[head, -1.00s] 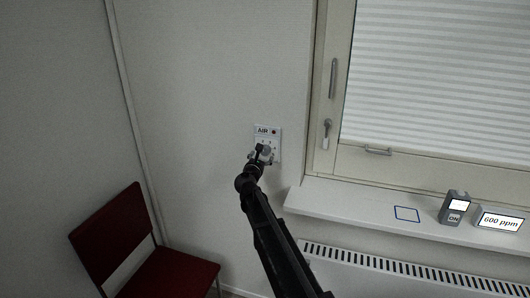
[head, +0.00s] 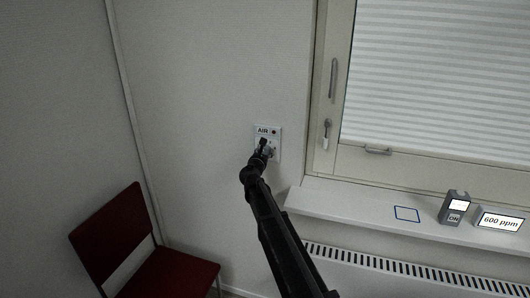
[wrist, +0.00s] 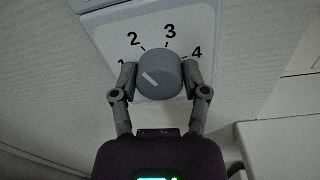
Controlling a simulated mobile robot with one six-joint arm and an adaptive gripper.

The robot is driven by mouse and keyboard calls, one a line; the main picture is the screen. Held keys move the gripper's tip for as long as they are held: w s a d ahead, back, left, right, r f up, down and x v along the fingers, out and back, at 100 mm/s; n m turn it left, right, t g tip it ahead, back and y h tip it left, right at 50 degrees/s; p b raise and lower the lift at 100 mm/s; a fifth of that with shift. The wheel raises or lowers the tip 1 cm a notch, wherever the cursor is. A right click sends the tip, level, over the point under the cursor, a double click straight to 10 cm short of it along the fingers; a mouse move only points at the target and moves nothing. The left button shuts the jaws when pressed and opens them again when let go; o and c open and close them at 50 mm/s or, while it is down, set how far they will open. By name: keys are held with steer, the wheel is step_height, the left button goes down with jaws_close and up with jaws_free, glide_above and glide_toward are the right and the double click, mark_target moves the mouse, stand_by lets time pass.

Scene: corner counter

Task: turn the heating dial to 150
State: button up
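A grey round dial (wrist: 160,76) sits on a white wall panel with the numbers 1 to 4 around it. In the head view the panel (head: 276,147) is labelled AIR; no 150 mark shows. My gripper (wrist: 159,77) has one finger on each side of the dial, and both fingertips appear to touch it. The left finger partly covers the 1. In the head view my gripper (head: 265,147) covers much of the panel's lower part.
A window sill (head: 350,207) is to the right, with a blue square outline (head: 407,214), a small grey device (head: 454,207) and a 600 ppm display (head: 499,221). A radiator (head: 420,275) is below. A red chair (head: 125,240) stands at the left.

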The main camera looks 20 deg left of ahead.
steer(key=shift+c, duration=1.4)
steer(key=shift+m, duration=0.4)
steer(key=m, duration=0.4)
steer(key=shift+w, duration=0.1)
steer(key=m, duration=0.5)
steer(key=shift+d+f+b, duration=0.1)
steer(key=shift+b, duration=0.3)
steer(key=o, duration=1.2)
steer(key=shift+c, duration=0.2)
